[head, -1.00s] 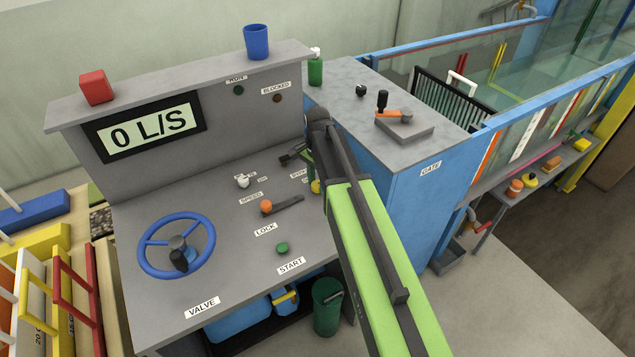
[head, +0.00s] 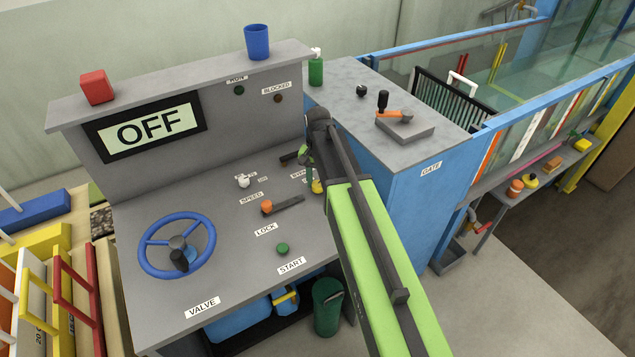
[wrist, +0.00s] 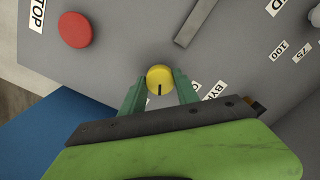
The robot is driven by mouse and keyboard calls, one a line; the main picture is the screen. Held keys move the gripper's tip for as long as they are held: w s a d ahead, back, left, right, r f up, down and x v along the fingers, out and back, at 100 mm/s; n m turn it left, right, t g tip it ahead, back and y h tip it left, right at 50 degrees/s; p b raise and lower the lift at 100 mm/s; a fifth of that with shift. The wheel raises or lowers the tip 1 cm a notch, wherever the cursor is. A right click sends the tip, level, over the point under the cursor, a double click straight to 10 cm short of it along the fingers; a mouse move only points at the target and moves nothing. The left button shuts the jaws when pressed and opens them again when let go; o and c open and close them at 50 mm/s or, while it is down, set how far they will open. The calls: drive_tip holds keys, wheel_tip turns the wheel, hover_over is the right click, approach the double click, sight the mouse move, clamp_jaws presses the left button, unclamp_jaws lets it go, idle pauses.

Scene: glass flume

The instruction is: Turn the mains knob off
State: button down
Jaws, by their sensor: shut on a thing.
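A round yellow knob (wrist: 159,80) with a dark pointer line stands on the grey console; I take it as the mains knob, as its own label is not readable. In the wrist view its line points down toward my gripper. My gripper (wrist: 160,86) is shut on it, one green finger on each side. In the head view the knob (head: 317,187) shows beside my arm, and my gripper (head: 312,177) is partly hidden by the arm. The display (head: 146,128) reads OFF.
A red stop button (wrist: 74,29) is near the knob in the wrist view. The orange-tipped lock lever (head: 267,206), green start button (head: 282,249), white speed knob (head: 243,181) and blue valve wheel (head: 177,247) are on the console to the left.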

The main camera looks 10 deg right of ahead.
sight(318, 184)
drive_tip(key=n, duration=1.2)
drive_tip(key=shift+s, duration=0.1)
idle(0.4)
drive_tip(key=c, duration=0.9)
unclamp_jaws()
wheel_tip(318, 184, up, 18)
drive_tip(key=p, duration=1.7)
drive_tip(key=shift+f, duration=0.25)
